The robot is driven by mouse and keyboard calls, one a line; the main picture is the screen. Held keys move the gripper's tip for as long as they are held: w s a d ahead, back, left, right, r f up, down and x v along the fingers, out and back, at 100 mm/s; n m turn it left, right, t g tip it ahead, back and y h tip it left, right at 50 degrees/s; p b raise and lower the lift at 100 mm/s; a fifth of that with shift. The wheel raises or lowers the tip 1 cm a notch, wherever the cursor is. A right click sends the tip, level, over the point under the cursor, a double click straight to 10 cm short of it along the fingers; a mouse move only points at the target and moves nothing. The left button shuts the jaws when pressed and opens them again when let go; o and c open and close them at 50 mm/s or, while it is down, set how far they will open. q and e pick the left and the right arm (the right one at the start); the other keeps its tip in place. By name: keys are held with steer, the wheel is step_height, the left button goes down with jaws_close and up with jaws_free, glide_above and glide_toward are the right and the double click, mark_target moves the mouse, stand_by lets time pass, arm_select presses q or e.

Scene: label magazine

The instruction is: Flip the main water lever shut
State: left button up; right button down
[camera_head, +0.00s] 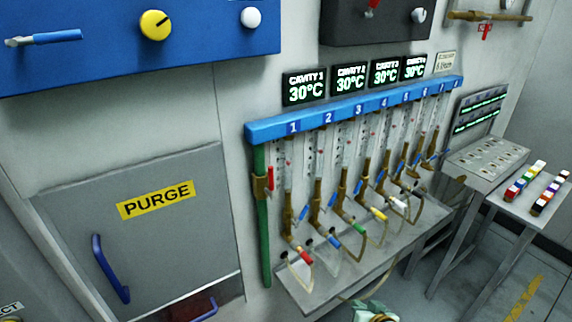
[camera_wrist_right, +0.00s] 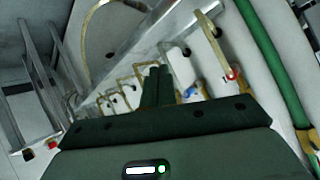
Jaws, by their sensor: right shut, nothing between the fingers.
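A green vertical pipe (camera_head: 264,235) runs down the left end of the blue manifold in the head view. A brass valve (camera_head: 259,187) sits on it with a small upright red lever (camera_head: 270,177), which I take for the main water lever. The green pipe (camera_wrist_right: 272,60) also shows at the right of the right wrist view. My right gripper (camera_head: 372,309) shows only partly at the bottom edge of the head view, below and right of the lever and apart from it. In the right wrist view its dark fingers (camera_wrist_right: 157,86) are together and empty. My left gripper is out of view.
The blue manifold (camera_head: 350,108) carries several numbered flow tubes over a grey shelf (camera_head: 330,285) with hoses. A grey PURGE door (camera_head: 150,235) with a blue handle is at left. Another red lever (camera_head: 486,31) hangs on a brass pipe at upper right.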

mark_target(271, 178)
steer(key=w+a+r+m+t+y+p, duration=0.1)
steer(key=w+a+r, duration=0.15)
steer(key=r, duration=0.55)
steer(key=w+a+r+m+t+y+p, duration=0.1)
steer(key=w+r, duration=0.3)
steer(key=r, duration=0.3)
steer(key=a+r+m+t+y, duration=0.1)
steer(key=a+r+m+y, duration=0.1)
steer(key=r, duration=0.8)
steer(key=s+a+r+m+t+y, duration=0.1)
steer(key=a+r+m+y, duration=0.2)
steer(key=r, duration=0.7)
steer(key=a+m, duration=0.1)
steer(key=m, duration=0.1)
steer(key=shift+s+a+m+p, duration=0.15)
steer(key=shift+a+m+p, duration=0.15)
steer(key=shift+a+p, duration=0.1)
steer(key=w+a, duration=0.7)
steer(key=a, duration=0.2)
